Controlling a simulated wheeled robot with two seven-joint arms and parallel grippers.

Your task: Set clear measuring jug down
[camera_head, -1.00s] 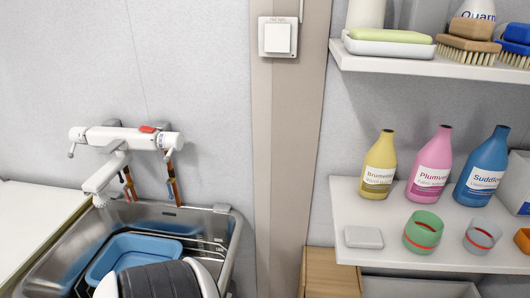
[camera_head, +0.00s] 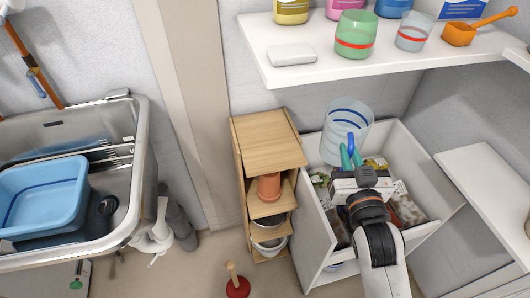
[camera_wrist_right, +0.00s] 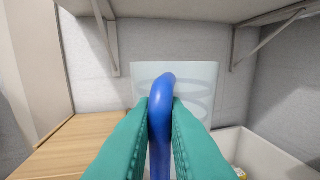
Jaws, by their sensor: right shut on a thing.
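The clear measuring jug (camera_head: 345,122) is see-through with blue rings and a blue handle (camera_head: 351,145). My right gripper (camera_head: 351,157) is shut on that handle and holds the jug upright over the back part of an open white bin (camera_head: 318,232). In the right wrist view, the teal fingers (camera_wrist_right: 160,125) pinch the blue handle from both sides, with the jug's clear body (camera_wrist_right: 197,85) behind it. Whether the jug touches anything below cannot be told. My left gripper is not in view.
A small wooden shelf unit (camera_head: 267,143) stands left of the bin, its top bare. A white wall shelf (camera_head: 390,62) with cups and bottles hangs above the jug. Another white shelf (camera_head: 490,190) is at right. A metal sink (camera_head: 140,150) with a blue basin (camera_head: 45,195) is at left.

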